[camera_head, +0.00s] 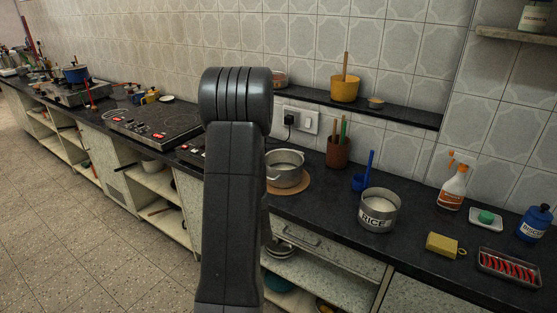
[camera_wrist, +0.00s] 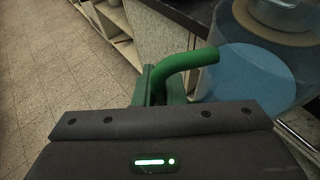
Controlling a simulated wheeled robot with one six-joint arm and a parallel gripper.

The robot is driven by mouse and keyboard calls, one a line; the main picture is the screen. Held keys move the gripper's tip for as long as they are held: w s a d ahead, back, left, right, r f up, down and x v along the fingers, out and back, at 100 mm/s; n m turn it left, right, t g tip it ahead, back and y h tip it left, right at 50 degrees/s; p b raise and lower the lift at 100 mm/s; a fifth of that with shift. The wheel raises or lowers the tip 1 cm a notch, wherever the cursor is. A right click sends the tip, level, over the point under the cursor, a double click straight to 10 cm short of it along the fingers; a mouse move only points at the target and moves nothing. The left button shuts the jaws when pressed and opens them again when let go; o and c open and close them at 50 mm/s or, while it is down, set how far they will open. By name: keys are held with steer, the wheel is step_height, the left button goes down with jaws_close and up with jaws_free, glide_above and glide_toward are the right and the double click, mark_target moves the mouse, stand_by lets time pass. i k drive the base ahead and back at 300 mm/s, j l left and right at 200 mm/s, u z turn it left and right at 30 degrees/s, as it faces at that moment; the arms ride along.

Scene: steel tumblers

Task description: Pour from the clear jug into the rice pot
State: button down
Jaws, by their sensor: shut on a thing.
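The clear jug (camera_wrist: 225,42) fills the right side of the wrist view. It has a green handle (camera_wrist: 190,60) and a pale blue surface, seemingly liquid, inside. My gripper (camera_wrist: 163,88) is shut on the handle, beside the jug's body. The jug seems to be near the counter's front edge; its spout and full outline are out of frame. In the head view my arm hides the gripper and jug. The rice pot (camera_head: 377,223), a grey metal pot labelled RICE, stands upright on the dark counter right of my arm. Its open top shows a pale interior.
A metal pot (camera_head: 285,177) sits on a round wooden mat (camera_head: 303,187) just right of my arm.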

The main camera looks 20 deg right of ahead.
mark_target(284, 166)
steer(key=i+j+u, duration=0.1)
steer(key=i+j, duration=0.15)
steer(key=i, duration=0.3)
steer(key=i+j+u, duration=0.15)
steer(key=i, duration=0.4)
